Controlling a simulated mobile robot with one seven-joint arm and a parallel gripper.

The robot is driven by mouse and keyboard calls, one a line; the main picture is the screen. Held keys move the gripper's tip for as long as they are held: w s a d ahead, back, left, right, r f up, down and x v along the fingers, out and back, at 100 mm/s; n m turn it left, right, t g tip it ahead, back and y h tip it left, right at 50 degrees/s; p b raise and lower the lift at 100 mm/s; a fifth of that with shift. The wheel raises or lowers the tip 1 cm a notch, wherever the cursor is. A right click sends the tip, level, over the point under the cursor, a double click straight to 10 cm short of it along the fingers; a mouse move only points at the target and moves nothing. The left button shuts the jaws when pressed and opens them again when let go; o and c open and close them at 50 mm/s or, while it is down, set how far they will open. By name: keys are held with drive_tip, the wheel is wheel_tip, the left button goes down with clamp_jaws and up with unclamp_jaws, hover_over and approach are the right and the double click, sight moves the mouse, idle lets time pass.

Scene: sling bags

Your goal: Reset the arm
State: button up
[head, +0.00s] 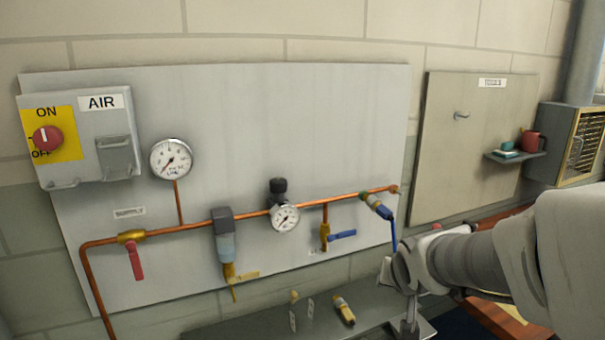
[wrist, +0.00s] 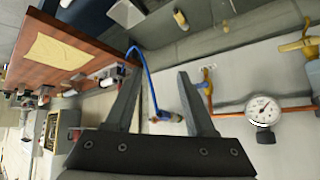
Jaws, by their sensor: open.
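My arm (head: 480,258) reaches in from the right edge of the head view, stretched leftward at the lower right of the air panel (head: 240,130). My gripper (wrist: 159,64) is open in the wrist view, its two dark fingers spread with nothing held between them. Beyond the fingers, a blue hose (wrist: 150,75) runs down to a coupling (wrist: 166,116) on the copper pipe line. In the head view the coupling (head: 377,206) sits at the pipe's right end, and the hose passes down behind or beside my wrist; I cannot tell whether they touch.
A grey bench (head: 270,325) lies below the panel, with a yellow-tipped fitting (head: 344,310) on it. A blue-handled valve (head: 341,235) and a gauge (head: 285,217) stand out from the panel. A small shelf (head: 515,157) with a red mug (head: 532,142) is at the right.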

drive_tip(key=s+a+r+n+g, duration=0.1)
drive_tip(key=s, duration=0.9)
drive_tip(key=s+a+r+n+g+y, duration=0.1)
drive_tip(key=s+a+r+n, duration=0.1)
drive_tip(key=s, duration=0.8)
drive_tip(key=shift+s+a+r+n+g+b, duration=0.15)
drive_tip(key=shift+s+n+g+b, duration=0.15)
drive_tip(key=shift+b, duration=0.15)
